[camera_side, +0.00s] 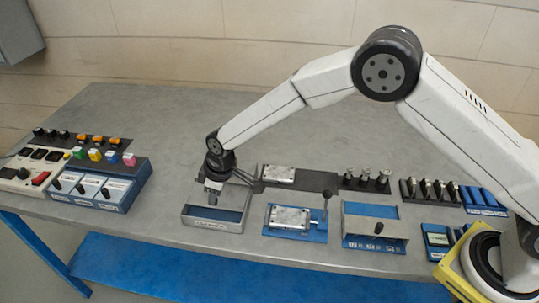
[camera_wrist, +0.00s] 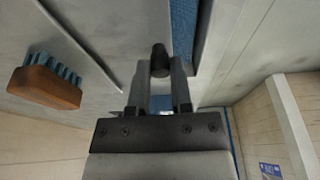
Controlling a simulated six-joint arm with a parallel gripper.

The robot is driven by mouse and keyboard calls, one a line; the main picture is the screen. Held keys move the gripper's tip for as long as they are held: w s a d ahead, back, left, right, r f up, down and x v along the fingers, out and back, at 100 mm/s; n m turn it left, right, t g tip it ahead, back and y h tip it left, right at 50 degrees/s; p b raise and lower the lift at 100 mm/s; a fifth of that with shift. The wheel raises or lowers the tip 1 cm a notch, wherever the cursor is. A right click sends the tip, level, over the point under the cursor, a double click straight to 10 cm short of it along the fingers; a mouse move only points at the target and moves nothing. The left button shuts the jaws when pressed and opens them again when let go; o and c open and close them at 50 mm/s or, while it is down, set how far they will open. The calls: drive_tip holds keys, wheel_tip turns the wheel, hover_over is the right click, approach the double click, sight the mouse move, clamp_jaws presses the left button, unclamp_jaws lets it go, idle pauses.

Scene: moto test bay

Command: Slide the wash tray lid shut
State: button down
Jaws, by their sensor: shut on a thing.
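The wash tray (camera_side: 209,224) is a grey open-topped box with a label on its front wall, left of centre on the bench in the side view. Part of its blue inside shows, so it stands partly open. My gripper (camera_side: 212,197) points down over the tray's left back part. In the wrist view my gripper (camera_wrist: 160,78) is shut on a small black knob (camera_wrist: 159,58), with a finger on each side. The grey lid (camera_wrist: 140,25) lies around the knob, beside a blue strip of the tray inside (camera_wrist: 183,28). My wrist hides part of the lid in the side view.
A wooden brush (camera_wrist: 45,86) with blue bristles lies to the left in the wrist view. A blue-based fixture (camera_side: 294,222) with an upright lever and a grey station (camera_side: 376,226) stand right of the tray. A blue switch box (camera_side: 100,190) stands left.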

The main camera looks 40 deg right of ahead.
drive_tip(key=shift+s+a, duration=1.35)
drive_tip(key=c, duration=0.6)
unclamp_jaws()
drive_tip(key=shift+c, duration=0.2)
wheel_tip(320, 180, up, 7)
drive_tip(key=shift+d, duration=0.1)
